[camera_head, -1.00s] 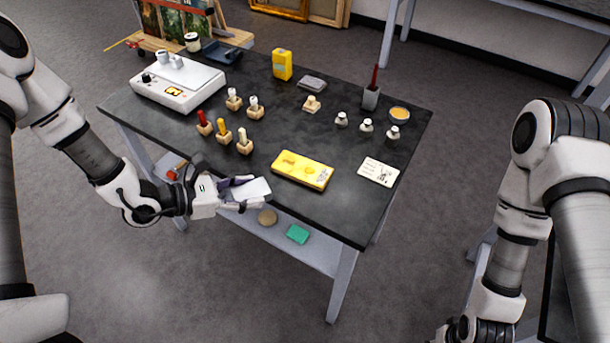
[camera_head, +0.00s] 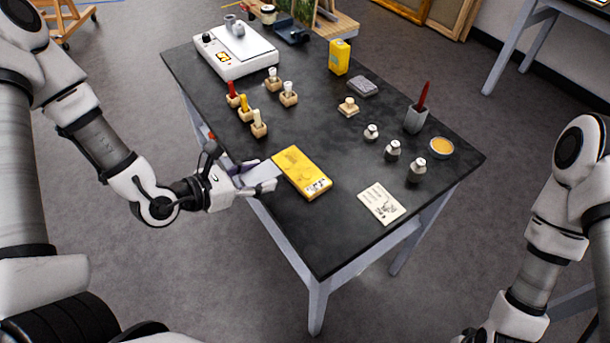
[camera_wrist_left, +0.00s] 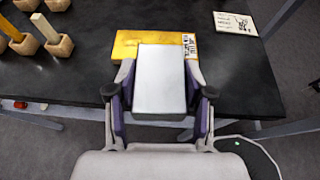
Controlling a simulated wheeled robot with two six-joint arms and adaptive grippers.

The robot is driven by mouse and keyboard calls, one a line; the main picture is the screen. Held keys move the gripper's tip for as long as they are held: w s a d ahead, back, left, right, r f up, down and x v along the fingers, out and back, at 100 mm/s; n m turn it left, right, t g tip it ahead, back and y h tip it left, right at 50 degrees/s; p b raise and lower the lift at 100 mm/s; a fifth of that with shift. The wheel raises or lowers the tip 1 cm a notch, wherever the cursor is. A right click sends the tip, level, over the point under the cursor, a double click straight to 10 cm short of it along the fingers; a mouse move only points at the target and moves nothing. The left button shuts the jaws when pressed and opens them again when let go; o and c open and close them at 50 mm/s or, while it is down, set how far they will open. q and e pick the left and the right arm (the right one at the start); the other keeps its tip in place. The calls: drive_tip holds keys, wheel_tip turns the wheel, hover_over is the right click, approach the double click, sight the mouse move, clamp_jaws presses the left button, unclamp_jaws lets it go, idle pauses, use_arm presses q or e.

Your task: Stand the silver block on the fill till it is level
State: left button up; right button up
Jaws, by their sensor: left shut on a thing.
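The silver block (camera_wrist_left: 160,78), a pale flat-faced box, is clamped between both fingers of my left gripper (camera_wrist_left: 160,104). In the head view my left gripper (camera_head: 256,180) is at the table's near edge, with the block (camera_head: 263,172) partly hidden by the fingers. The yellow gilt fragment (camera_head: 300,172) lies flat on the table just beyond the block. In the wrist view the block overlaps the fragment (camera_wrist_left: 128,44) and hides its middle. I cannot make out the fill or whether the block touches the fragment. My right gripper is out of view; only its arm shows.
The dark table (camera_head: 318,232) is bare in front of the fragment. A printed card (camera_head: 382,203) lies to the right. Several tools in wooden holders (camera_head: 258,124) stand left of the fragment. Small jars (camera_head: 393,151) and a red-handled tool's cup (camera_head: 415,119) stand farther right.

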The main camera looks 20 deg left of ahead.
use_arm(q)
drive_tip(key=p, duration=0.3)
hover_over(304, 177)
drive_tip(key=shift+f, duration=0.4)
wheel_tip(304, 177, down, 4)
drive_tip(key=shift+r+p, duration=0.2)
drive_tip(key=shift+p, duration=0.2)
drive_tip(key=shift+w+f, duration=0.1)
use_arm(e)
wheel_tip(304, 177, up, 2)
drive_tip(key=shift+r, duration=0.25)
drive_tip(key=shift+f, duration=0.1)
use_arm(q)
drive_tip(key=shift+f+b, duration=0.2)
drive_tip(key=shift+b, duration=0.15)
drive_tip(key=o, duration=1.4)
drive_tip(key=shift+r, duration=0.1)
